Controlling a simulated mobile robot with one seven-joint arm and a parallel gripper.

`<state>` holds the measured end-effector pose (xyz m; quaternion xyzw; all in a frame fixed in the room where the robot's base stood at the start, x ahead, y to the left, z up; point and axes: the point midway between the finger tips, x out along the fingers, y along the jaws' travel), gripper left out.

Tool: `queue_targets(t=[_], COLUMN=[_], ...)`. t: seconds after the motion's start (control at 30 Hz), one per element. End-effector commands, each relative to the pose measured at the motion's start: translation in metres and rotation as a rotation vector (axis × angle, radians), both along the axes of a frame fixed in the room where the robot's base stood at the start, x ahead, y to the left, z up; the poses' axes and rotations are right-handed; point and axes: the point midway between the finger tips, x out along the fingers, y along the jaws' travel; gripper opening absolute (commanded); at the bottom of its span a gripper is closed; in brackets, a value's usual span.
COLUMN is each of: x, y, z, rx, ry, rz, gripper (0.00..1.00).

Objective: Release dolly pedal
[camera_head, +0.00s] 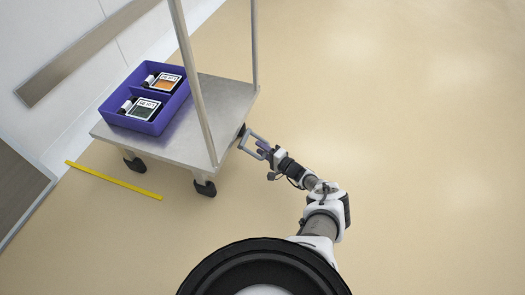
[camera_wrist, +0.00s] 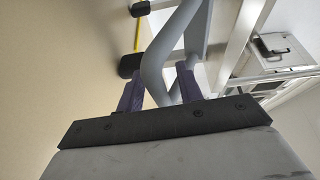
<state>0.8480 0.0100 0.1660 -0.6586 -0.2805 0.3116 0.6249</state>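The dolly (camera_head: 215,92) is a grey metal platform with tall posts, standing left of centre in the head view. A bent blue-grey bar (camera_head: 247,137), seemingly the pedal, sticks out low at its right edge. My gripper (camera_head: 260,149) is at this bar, beside the platform edge. In the wrist view the bar (camera_wrist: 153,62) curves between the two purple fingers of my gripper (camera_wrist: 158,80). The fingers stand apart on either side of it; whether they touch it is unclear. The bar's joint with the dolly is partly hidden.
A purple crate (camera_head: 106,111) with two labelled packs sits on the dolly. The dolly has black casters (camera_head: 205,188). A yellow floor strip (camera_head: 115,181) lies in front of it. A white wall (camera_head: 50,115) is at the left. The floor at the right is clear.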

Motion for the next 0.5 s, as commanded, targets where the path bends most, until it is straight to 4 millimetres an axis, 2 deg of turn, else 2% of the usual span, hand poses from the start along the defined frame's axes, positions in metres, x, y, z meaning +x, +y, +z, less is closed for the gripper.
queue_targets(t=[0.17,0.43,0.5], x=[0.0001,-0.0001,-0.0002], y=[-0.0003,-0.0006,-0.0005], z=[0.0003,0.0001,0.0001], rx=[0.000,0.000,0.000], ry=[0.000,0.000,0.000], rz=[0.000,0.000,0.000], gripper=[0.36,0.02,0.00])
